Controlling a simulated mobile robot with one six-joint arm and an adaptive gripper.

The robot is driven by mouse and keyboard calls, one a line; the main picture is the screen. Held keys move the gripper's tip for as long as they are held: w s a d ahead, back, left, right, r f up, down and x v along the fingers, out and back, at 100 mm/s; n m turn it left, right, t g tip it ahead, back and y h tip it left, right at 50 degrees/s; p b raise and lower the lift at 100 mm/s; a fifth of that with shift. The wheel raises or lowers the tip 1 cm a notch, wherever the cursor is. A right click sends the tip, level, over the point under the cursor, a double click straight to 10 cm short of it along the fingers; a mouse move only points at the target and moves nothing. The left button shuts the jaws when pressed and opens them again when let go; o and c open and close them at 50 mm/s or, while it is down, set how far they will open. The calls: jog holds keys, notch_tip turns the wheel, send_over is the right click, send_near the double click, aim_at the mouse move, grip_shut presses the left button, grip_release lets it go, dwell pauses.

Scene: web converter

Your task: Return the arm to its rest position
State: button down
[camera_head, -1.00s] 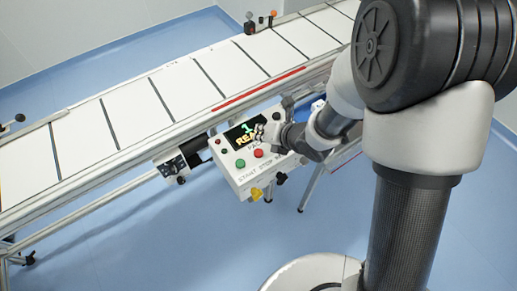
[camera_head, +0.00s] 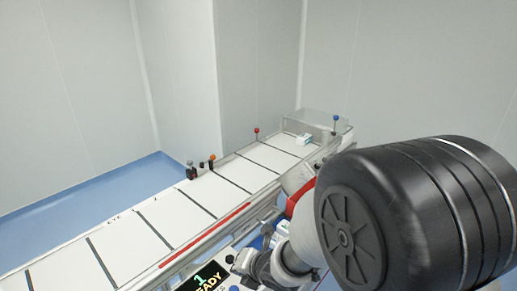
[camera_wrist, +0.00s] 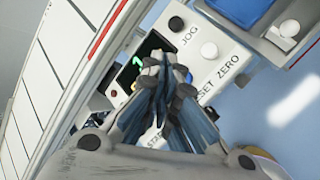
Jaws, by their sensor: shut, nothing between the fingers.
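My gripper (camera_wrist: 163,65) is shut and empty in the wrist view, its fingertips together in front of the control panel (camera_wrist: 235,45). I cannot tell whether they touch it. The panel has a display with a green "1", a dark knob, white buttons, and the labels "JOG" and "SET ZERO". My gripper's fingers hide part of the display and panel. The gripper's fingertips are hard to make out there.
A long conveyor (camera_head: 180,215) with white segments and a red strip (camera_head: 205,235) runs beside the panel. A small white box (camera_head: 304,139) sits at its far end near a clear cover (camera_head: 318,122). Lever knobs line its edge. A blue tray (camera_wrist: 240,12) is right of the panel.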

jog(key=s+d+r+m+h, duration=0.3)
jog(key=d+r+m, duration=0.3)
jog(key=d+m, duration=0.2)
jog(key=s+d+r+m+h, duration=0.2)
jog(key=d+r+m, duration=0.4)
jog(key=d+m, duration=0.2)
jog(key=s+d+r+m+g, duration=0.1)
jog(key=s+d+r+m, duration=0.1)
jog(key=s+m, duration=0.6)
jog(key=s+d+r+m+g, duration=0.1)
jog(key=s+d+r+m, duration=0.1)
jog(key=s+m, duration=0.6)
jog(key=s, duration=0.2)
jog(key=shift+s+r, duration=0.3)
jog(key=shift+r, duration=0.1)
